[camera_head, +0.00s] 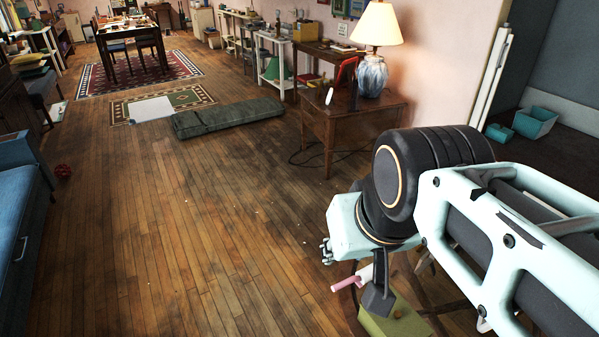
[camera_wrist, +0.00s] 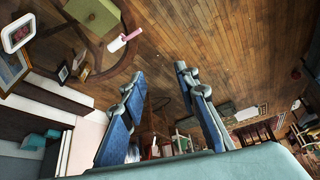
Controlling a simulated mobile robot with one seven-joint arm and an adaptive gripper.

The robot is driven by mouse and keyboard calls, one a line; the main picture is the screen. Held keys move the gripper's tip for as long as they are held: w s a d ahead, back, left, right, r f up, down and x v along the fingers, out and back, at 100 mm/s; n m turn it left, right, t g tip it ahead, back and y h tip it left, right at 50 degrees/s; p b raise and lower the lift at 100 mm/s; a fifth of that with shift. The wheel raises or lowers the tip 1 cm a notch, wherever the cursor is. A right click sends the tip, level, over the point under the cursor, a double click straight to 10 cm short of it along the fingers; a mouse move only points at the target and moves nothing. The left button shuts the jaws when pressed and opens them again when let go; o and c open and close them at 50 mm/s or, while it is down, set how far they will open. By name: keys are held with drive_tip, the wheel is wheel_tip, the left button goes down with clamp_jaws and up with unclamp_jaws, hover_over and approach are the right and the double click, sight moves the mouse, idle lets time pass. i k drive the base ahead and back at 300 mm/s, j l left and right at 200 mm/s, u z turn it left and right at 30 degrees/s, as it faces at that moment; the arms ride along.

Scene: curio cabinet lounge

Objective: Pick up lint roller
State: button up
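The lint roller has a white roll and a pink handle. In the head view its pink handle (camera_head: 346,284) sticks out to the left, just below my wrist, and part of the roll is hidden behind my arm. In the wrist view the lint roller (camera_wrist: 122,41) shows at the upper left, beyond my left finger and apart from it. My gripper (camera_wrist: 159,84) is open, with nothing between its two blue-padded fingers. In the head view my arm hides most of the gripper.
A green box (camera_head: 397,318) is close to the lint roller, also seen in the wrist view (camera_wrist: 92,15). A side table (camera_head: 345,120) with a lamp (camera_head: 374,60) stands behind. A long dark green case (camera_head: 226,118) lies on the floor. The wooden floor at left is mostly clear.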

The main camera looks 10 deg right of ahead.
sight(361, 277)
drive_tip(key=z, duration=0.7)
